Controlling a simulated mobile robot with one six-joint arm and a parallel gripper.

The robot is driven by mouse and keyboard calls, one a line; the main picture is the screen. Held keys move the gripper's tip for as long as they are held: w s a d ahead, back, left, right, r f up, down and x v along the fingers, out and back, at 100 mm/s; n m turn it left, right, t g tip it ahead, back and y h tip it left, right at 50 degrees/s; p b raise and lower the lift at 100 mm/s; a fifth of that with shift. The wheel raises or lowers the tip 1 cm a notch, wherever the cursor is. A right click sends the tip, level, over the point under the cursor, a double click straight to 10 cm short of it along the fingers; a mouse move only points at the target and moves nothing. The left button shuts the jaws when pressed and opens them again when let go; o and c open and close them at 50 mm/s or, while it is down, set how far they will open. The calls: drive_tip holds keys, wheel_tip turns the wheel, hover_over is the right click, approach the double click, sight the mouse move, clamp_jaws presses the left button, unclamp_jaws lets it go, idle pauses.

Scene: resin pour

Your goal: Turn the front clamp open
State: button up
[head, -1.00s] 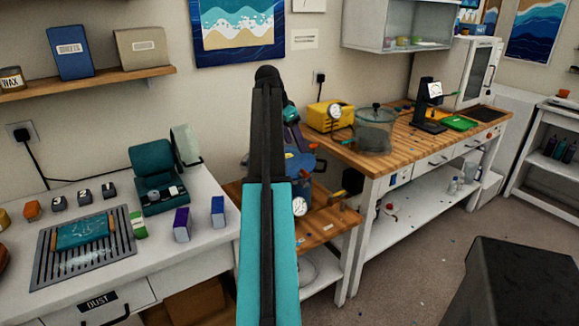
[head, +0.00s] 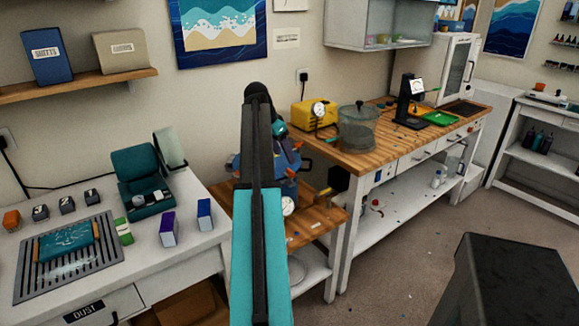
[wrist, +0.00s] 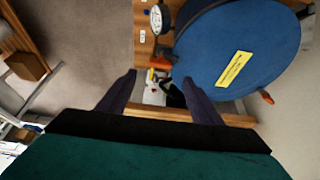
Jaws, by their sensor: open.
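A blue pressure pot (head: 286,186) stands on a low wooden stand in the head view, partly hidden behind my arm. Its round blue lid (wrist: 215,62) fills the upper right of the wrist view and carries a yellow label (wrist: 234,69). Orange clamps sit around the lid's edge: one (wrist: 165,58) near the gauge, another (wrist: 267,97) at the lower right. I cannot tell surely which is the front one. My gripper (wrist: 159,85) is open and empty, its fingers apart beside the lid's edge. The tips do not visibly touch a clamp.
A pressure gauge (wrist: 160,18) sits beside the lid. The wooden bench (head: 360,150) on the right holds a yellow pump (head: 314,116) and a clear chamber (head: 359,128). The white counter (head: 190,255) stands left. Open floor (head: 390,250) lies front right.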

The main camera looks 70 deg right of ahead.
sight(290, 171)
drive_tip(key=shift+p+x, duration=0.5)
drive_tip(key=shift+x, duration=3.7)
drive_tip(key=c, duration=1.1)
drive_tip(key=shift+o, duration=0.2)
drive_tip(key=shift+d+r, duration=0.1)
drive_tip(key=shift+d, duration=0.1)
drive_tip(key=shift+a, duration=0.15)
